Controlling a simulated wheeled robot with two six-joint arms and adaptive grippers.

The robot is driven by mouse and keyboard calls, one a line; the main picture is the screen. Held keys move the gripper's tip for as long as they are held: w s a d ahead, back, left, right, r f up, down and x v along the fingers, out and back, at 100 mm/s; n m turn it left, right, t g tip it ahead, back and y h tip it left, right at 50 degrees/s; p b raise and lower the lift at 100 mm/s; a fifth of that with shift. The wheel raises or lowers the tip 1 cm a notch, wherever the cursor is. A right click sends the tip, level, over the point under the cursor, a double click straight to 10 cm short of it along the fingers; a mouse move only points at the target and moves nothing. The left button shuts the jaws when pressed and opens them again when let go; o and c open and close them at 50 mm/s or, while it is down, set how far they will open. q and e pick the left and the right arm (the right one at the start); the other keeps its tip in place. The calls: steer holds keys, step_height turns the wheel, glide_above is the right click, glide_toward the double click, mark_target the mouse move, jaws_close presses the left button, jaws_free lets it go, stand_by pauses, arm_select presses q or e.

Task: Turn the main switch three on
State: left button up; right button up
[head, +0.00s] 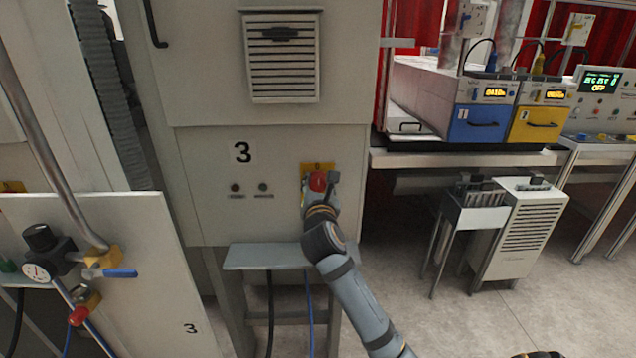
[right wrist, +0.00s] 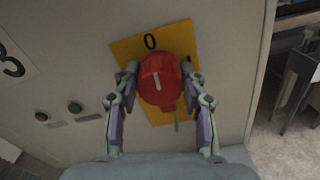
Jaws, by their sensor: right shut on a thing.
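The main switch three is a red rotary knob (head: 318,181) on a yellow plate (head: 306,169), set in the grey cabinet marked 3. In the right wrist view the red knob (right wrist: 163,82) has a pale mark on its face, pointing up and slightly left, near the "0" on the yellow plate (right wrist: 128,50). My right gripper (head: 321,190) is at the switch. In the right wrist view its two fingers (right wrist: 160,88) are on either side of the knob, shut on it. The lower part of the plate is partly hidden.
Two indicator lamps (head: 249,187) sit left of the switch. A small grey shelf (head: 275,256) juts out below it. A panel with gauge and valves (head: 60,262) stands at left.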

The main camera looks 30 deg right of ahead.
steer(key=m+p, duration=0.1)
steer(key=m, duration=0.2)
steer(key=shift+r, duration=0.1)
steer(key=m+p, duration=0.1)
steer(key=m, duration=0.3)
steer(key=shift+m, duration=0.4)
steer(key=m, duration=0.4)
steer(key=shift+f, duration=0.2)
steer(key=shift+m+b, duration=0.6)
steer(key=shift+m, duration=1.9)
steer(key=o, duration=1.1)
steer(key=shift+d, duration=0.1)
steer(key=shift+o, duration=0.2)
